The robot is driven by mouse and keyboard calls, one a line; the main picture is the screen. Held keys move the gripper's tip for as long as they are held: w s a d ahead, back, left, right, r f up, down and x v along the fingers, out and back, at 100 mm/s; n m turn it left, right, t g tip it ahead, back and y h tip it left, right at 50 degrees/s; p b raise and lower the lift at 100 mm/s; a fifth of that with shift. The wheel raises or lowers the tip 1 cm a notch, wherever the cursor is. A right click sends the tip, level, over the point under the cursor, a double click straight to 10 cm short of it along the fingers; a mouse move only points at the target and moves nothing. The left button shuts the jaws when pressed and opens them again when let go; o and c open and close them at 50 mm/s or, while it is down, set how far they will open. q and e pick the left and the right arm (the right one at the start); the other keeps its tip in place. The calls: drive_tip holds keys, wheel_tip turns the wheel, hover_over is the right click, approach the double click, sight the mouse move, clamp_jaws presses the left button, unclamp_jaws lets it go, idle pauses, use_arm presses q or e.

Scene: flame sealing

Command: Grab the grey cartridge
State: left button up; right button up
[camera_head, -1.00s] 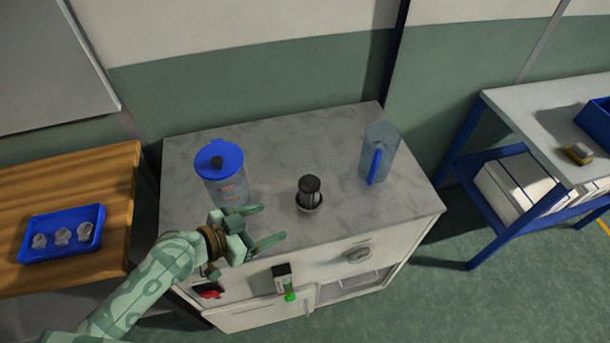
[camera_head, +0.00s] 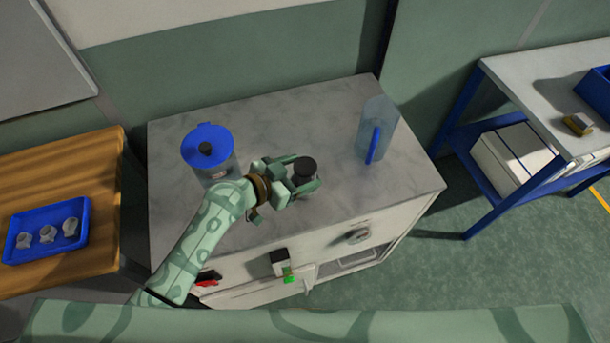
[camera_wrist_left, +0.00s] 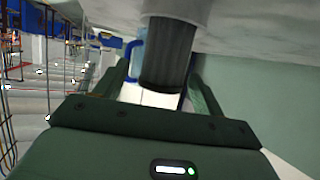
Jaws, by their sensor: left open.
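The grey cartridge (camera_head: 304,165) is a dark, ribbed cylinder standing upright near the middle of the marble counter (camera_head: 280,110). My left gripper (camera_head: 308,172) is open, with one finger on each side of it. In the left wrist view the cartridge (camera_wrist_left: 168,52) hangs into the gap between the two spread fingers, and a gap shows beside it. Its lower part is mostly hidden by the gripper in the head view. My right gripper is out of view.
A blue-lidded jug (camera_head: 207,150) stands left of the gripper, close to my forearm. A clear pitcher with a blue handle (camera_head: 377,128) stands to the right. A wooden table (camera_head: 100,170) with a blue tray (camera_head: 12,240) is at left, and a blue-framed bench (camera_head: 520,75) at right.

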use_arm(q)
drive_tip(key=x, duration=0.2)
drive_tip(key=b+x, duration=0.1)
drive_tip(key=x, duration=0.1)
drive_tip(key=shift+w+a+f, duration=0.1)
drive_tip(key=shift+w+f, duration=0.05)
drive_tip(key=shift+f, duration=0.2)
drive_tip(key=c, duration=1.1)
drive_tip(key=shift+r, duration=0.1)
